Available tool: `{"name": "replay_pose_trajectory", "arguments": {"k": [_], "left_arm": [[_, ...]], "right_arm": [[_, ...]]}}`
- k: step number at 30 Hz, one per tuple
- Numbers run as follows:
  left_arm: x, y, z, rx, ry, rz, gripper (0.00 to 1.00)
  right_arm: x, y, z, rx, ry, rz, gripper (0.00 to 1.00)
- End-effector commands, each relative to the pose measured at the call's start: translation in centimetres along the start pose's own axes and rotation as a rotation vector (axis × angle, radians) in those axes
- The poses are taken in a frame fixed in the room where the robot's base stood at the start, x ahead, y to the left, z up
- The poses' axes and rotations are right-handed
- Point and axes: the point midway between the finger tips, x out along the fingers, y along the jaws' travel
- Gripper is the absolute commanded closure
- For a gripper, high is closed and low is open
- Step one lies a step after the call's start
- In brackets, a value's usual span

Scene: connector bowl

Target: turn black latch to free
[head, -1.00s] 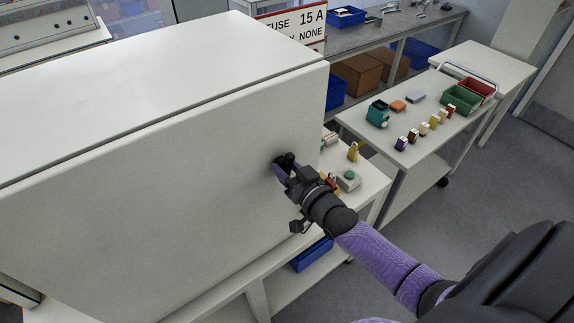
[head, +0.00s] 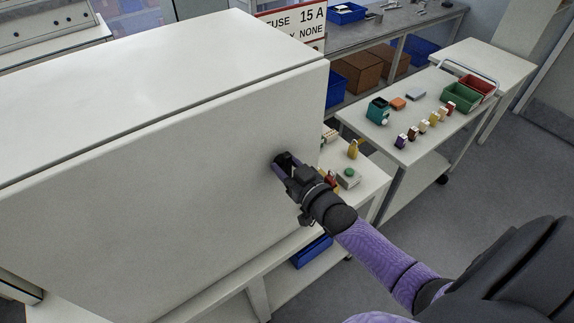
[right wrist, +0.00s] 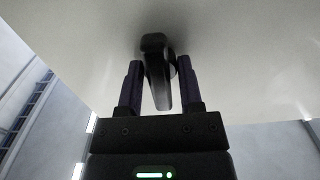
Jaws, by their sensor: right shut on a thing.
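The black latch (right wrist: 157,72) sits on the white cabinet door (head: 150,190). In the right wrist view it is a dark lever with its rounded head at the door and its handle reaching down between my fingers. My right gripper (head: 284,164) is at the right part of the door, its fingers on either side of the latch and shut on it. In the head view the gripper hides most of the latch. The fingers also show in the right wrist view (right wrist: 161,68). My left gripper is not in view.
A white bench (head: 374,185) with small parts stands right of the cabinet. Behind it a white cart (head: 408,160) carries several small connectors, a green bin (head: 461,97) and a red bin (head: 477,84). Grey floor is free at the right.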

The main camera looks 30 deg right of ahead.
Motion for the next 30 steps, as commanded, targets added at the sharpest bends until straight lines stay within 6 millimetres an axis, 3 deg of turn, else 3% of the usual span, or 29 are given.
{"name": "replay_pose_trajectory", "arguments": {"k": [2,3,5,13,16,25,30], "left_arm": [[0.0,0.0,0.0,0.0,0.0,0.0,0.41],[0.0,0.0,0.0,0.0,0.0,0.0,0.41],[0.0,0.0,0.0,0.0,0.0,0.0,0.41],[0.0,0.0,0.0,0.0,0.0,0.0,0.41],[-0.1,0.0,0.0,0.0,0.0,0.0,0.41],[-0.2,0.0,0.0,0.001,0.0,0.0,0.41],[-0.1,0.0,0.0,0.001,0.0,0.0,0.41]], "right_arm": [[0.0,0.0,0.1,-0.001,-0.003,0.0,1.0],[0.0,0.0,0.1,-0.001,-0.003,0.0,0.47],[0.0,0.0,0.1,-0.001,-0.003,0.0,0.38],[-0.1,0.0,0.0,0.0,-0.001,0.0,0.38],[-1.0,0.0,0.1,0.001,-0.003,-0.001,0.38],[-7.6,0.0,0.2,0.0,-0.007,-0.001,0.38],[-9.7,0.0,0.1,0.0,-0.004,0.0,0.38]]}}
